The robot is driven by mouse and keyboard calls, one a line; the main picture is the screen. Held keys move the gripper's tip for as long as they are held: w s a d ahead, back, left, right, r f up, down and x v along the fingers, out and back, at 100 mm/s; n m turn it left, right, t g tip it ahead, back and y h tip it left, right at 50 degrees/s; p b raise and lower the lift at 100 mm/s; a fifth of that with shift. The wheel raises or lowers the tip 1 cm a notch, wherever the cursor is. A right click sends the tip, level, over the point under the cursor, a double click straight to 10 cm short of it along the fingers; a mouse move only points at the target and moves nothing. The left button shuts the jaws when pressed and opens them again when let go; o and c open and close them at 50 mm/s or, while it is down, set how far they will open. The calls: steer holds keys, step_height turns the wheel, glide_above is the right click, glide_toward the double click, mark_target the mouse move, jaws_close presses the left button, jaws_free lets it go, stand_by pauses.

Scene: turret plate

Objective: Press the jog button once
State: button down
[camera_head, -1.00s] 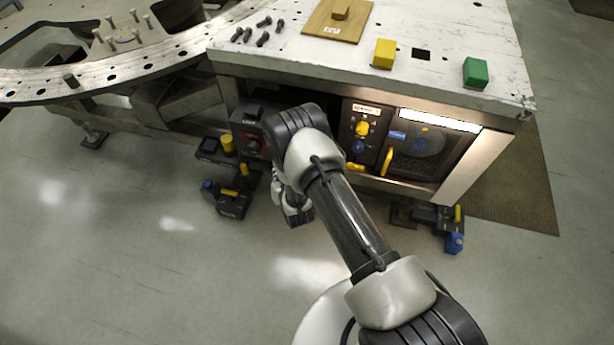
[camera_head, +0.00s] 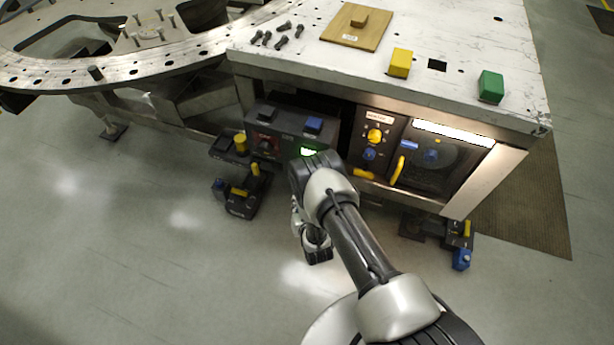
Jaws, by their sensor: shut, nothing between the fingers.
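A dark control box (camera_head: 285,133) sits under the front edge of the table. It has a black button (camera_head: 266,112) at its top left and a blue button (camera_head: 314,124) at its top right. Its small labels are too blurred to tell which is the jog button. A green lit display (camera_head: 308,152) shows on its front, partly hidden by my arm. My gripper (camera_head: 318,257) hangs low in front of and below the box, shut and empty, apart from both buttons.
A panel with a yellow knob (camera_head: 374,135) and a door with a yellow handle (camera_head: 398,170) are right of the box. Black clamp units with yellow parts (camera_head: 243,198) stand left below. On the table (camera_head: 455,40) are yellow (camera_head: 400,63) and green blocks (camera_head: 490,87). Floor left is clear.

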steer(key=w+d+b, duration=0.1)
steer(key=w+d, duration=0.1)
steer(key=w, duration=0.5)
steer(key=shift+d, duration=0.35)
steer(key=shift+w, duration=0.15)
stand_by(1.0)
steer(key=shift+w+d, duration=0.15)
steer(key=shift+w, duration=0.15)
steer(key=shift+w+d, duration=0.2)
steer(key=shift+w, duration=0.45)
stand_by(0.9)
steer(key=shift+s, duration=0.15)
steer(key=shift+s+a+p, duration=0.2)
steer(key=shift+s, duration=0.25)
steer(key=shift+s+a+p, duration=0.15)
steer(key=shift+s+a, duration=0.05)
steer(key=shift+s, duration=0.25)
steer(key=s, duration=0.1)
steer(key=s+a+p, duration=0.1)
steer(key=s, duration=0.2)
steer(key=shift+s+a+p, duration=0.35)
steer(key=shift+s, duration=0.05)
